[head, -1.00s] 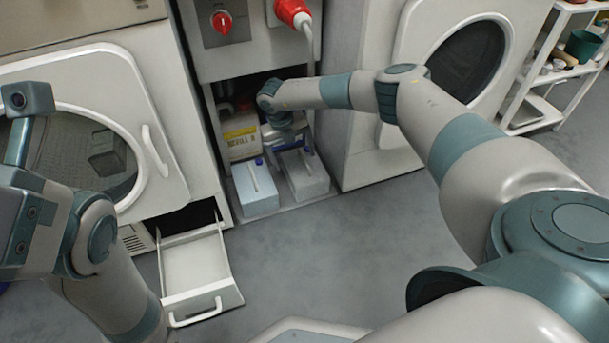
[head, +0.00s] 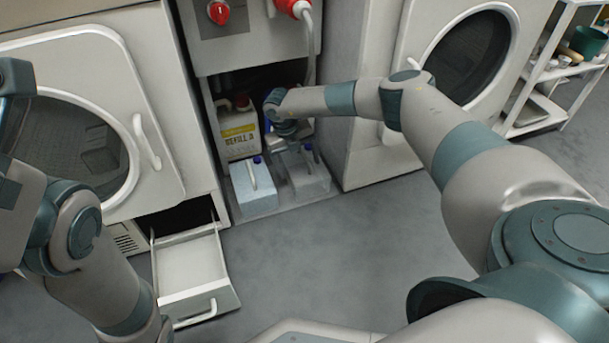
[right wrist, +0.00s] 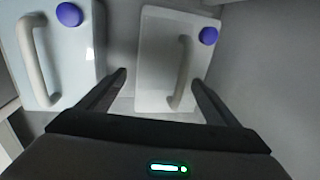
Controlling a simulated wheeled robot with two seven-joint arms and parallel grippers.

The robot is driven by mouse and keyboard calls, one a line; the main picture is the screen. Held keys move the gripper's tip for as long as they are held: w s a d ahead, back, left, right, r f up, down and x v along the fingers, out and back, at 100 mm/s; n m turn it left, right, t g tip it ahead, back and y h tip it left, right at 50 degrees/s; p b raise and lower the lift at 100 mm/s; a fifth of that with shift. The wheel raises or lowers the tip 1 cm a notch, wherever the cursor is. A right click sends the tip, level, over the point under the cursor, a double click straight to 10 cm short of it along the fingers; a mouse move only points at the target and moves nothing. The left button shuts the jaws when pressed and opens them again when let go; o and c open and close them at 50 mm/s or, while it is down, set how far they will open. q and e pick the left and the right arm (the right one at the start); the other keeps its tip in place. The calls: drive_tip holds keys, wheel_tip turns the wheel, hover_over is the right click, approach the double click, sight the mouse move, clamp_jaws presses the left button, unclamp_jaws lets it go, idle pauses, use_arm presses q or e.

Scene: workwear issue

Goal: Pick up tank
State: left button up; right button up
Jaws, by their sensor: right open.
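Two pale tanks with blue caps and bar handles stand side by side in the low open bay: a left tank (head: 252,196) and a right tank (head: 313,181). My right gripper (right wrist: 160,77) is open and empty, reaching down over the right tank. In the right wrist view the right tank (right wrist: 155,60) lies between and beyond its two fingers, with its handle toward the right finger. I cannot tell whether the fingers touch it. The left tank (right wrist: 72,60) is left of the fingers. My left gripper's fingers are out of sight.
A jug with a yellow label (head: 238,134) stands behind the left tank. The bay has side walls close by. An open drawer (head: 192,266) juts out at the left, below a round machine door (head: 75,150). A shelf rack (head: 540,95) stands far right. Floor in front is clear.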

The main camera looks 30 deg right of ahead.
idle(0.4)
drive_tip(key=c, duration=1.8)
